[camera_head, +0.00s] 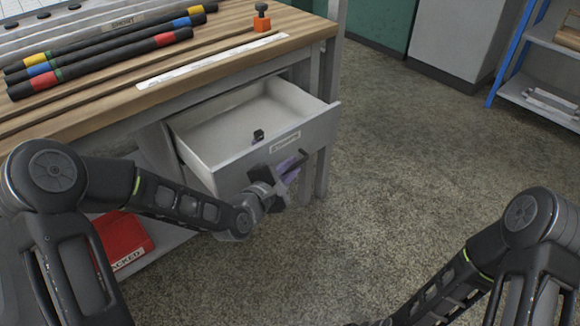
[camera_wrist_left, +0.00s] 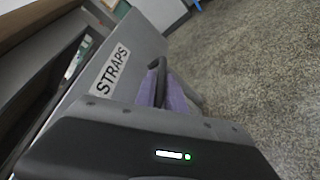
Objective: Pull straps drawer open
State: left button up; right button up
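The straps drawer (camera_head: 225,135) stands pulled out under the workbench, and its pale, mostly bare inside shows. Its grey front also shows in the left wrist view (camera_wrist_left: 135,45), with the STRAPS label (camera_wrist_left: 110,70) left of the fingers. My left gripper (camera_head: 290,168) is at the drawer front. In the left wrist view its purple finger pads (camera_wrist_left: 163,92) lie on either side of the dark handle (camera_wrist_left: 160,68) and appear shut on it. The handle is partly hidden by the gripper. My right arm enters at the lower right of the head view; its gripper is out of view.
A red box (camera_head: 122,240) sits on the low shelf. A blue-framed rack (camera_head: 545,60) stands at right. The speckled floor (camera_head: 420,160) is clear.

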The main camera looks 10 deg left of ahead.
pick_arm(q)
jog(key=shift+o, duration=0.4)
jog(key=shift+s+a+r, duration=0.1)
jog(key=shift+s, duration=0.1)
jog(key=p+v, duration=0.2)
jog(key=v, duration=0.5)
jog(key=shift+s, duration=0.2)
